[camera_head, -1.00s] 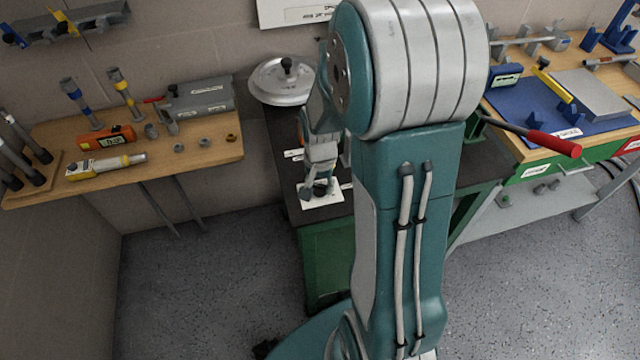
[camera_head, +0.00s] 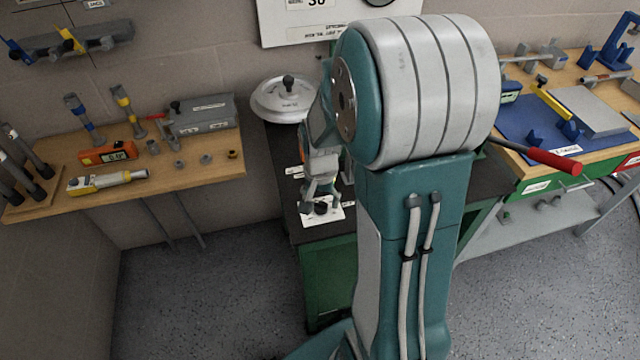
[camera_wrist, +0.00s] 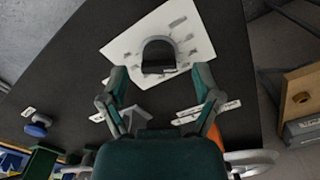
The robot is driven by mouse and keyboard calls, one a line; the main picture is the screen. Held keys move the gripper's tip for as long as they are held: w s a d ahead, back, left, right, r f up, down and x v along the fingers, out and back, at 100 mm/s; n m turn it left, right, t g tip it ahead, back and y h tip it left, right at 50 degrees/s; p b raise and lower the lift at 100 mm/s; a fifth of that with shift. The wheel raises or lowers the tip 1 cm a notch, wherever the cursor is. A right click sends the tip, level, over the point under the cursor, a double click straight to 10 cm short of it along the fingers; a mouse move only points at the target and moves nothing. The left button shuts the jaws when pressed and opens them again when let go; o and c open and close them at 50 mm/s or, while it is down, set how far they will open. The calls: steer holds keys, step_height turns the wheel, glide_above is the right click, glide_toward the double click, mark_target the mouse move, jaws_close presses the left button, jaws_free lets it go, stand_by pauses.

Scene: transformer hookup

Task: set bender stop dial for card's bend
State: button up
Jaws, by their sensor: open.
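A dark round-topped dial knob (camera_wrist: 158,55) stands on a white marked plate (camera_wrist: 125,45) on the black bench top. The plate also shows in the head view (camera_head: 334,216). My gripper (camera_wrist: 158,75) is open, with one finger on either side of the knob's near part; I cannot tell whether they touch it. In the head view my gripper (camera_head: 322,200) points down over the plate, and its fingers partly hide the knob. A white card (camera_head: 300,28) on the wall shows "30" at the cut-off top edge; its smaller print is unreadable.
A red-handled lever (camera_head: 555,160) sticks out at the right of the bench. A silver round lidded thing (camera_head: 287,97) stands behind my gripper. A wooden shelf (camera_head: 205,172) with tools is at left, a workbench with a blue mat (camera_head: 525,125) at right. A blue knob (camera_wrist: 38,125) is on the bench.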

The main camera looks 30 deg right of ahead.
mark_target(320, 203)
step_height(320, 203, up, 10)
steer(key=shift+r, duration=0.15)
steer(key=shift+a, duration=0.1)
stand_by(0.5)
steer(key=s+a+r+n+t, duration=0.5)
steer(key=s+a+r+n, duration=0.4)
steer(key=s, duration=0.3)
steer(key=shift+s+a+r+t, duration=0.3)
steer(key=shift+a+r, duration=0.2)
steer(key=shift+a, duration=0.3)
